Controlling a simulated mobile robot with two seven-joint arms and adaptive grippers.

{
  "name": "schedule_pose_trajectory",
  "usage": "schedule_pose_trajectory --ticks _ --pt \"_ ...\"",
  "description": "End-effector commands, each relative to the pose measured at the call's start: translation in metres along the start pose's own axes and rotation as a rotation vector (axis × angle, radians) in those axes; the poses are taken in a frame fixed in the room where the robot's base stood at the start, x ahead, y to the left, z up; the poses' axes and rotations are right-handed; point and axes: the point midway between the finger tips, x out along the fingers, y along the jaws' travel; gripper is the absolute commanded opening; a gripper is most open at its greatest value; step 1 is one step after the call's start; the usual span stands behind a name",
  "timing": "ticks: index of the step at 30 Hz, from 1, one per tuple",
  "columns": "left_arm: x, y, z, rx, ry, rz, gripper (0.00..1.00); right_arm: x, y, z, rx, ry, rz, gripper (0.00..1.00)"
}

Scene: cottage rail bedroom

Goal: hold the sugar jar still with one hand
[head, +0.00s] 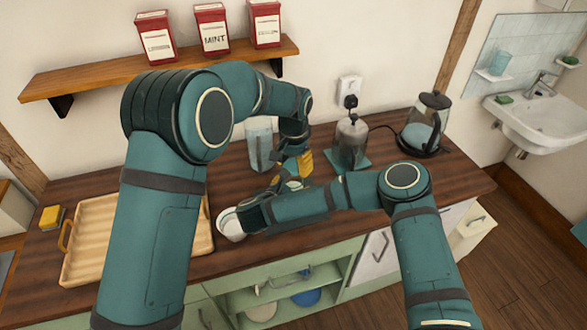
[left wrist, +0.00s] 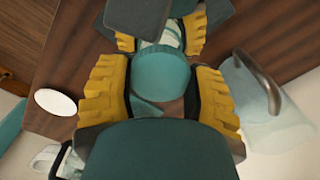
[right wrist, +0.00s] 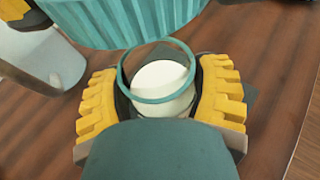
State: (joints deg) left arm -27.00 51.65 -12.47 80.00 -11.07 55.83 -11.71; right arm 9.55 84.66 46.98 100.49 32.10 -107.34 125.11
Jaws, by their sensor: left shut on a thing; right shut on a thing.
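The sugar jar (right wrist: 163,84), clear glass with a teal rim and white contents, stands between the fingers of my right gripper (right wrist: 160,105), which is shut on it. Its top is open. My left gripper (left wrist: 160,95) is shut on a round teal lid (left wrist: 163,70). In the right wrist view the ribbed teal lid (right wrist: 130,18) is held up beside the jar, apart from its rim. In the head view my left gripper (head: 298,168) comes down from above and my right gripper (head: 280,190) reaches in from the right. There the jar is mostly hidden.
A white rounded item (head: 231,225) stands close by my right arm. A glass vessel (head: 258,143) is behind the left gripper. A press pot (head: 350,145) and kettle (head: 422,130) stand to the right. A wooden tray (head: 88,262) lies left. A shelf (head: 100,78) hangs above.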

Motion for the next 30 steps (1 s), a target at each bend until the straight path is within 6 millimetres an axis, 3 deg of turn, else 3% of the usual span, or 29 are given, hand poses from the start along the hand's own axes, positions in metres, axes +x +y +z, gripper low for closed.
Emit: schedule_pose_trajectory --ticks 4,11,12,14,15,24,30 --pt "-0.018 0.000 0.000 0.000 0.002 0.000 0.11 0.000 0.000 -0.001 -0.001 0.001 0.000 0.00" --pt "-0.021 0.000 0.000 0.000 -0.001 0.000 0.11 0.000 0.000 -0.001 -0.001 0.001 0.000 0.00" --pt "-0.021 0.000 0.000 0.000 -0.001 0.000 0.11 0.000 0.000 -0.001 -0.001 0.001 0.000 0.76" --pt "-0.021 0.000 0.000 0.000 -0.001 0.000 0.11 0.000 0.000 -0.001 -0.001 0.001 0.000 0.97" --pt "-0.020 0.000 0.000 0.000 -0.001 0.000 0.11 0.000 0.000 0.000 -0.001 0.001 0.000 1.00" --pt "-0.020 0.000 0.000 0.000 -0.001 0.000 0.11 -0.002 0.000 0.000 0.000 0.000 0.001 1.00" --pt "-0.020 0.000 0.000 0.000 0.000 0.000 0.11 -0.028 0.001 0.000 -0.001 0.001 0.004 1.00"
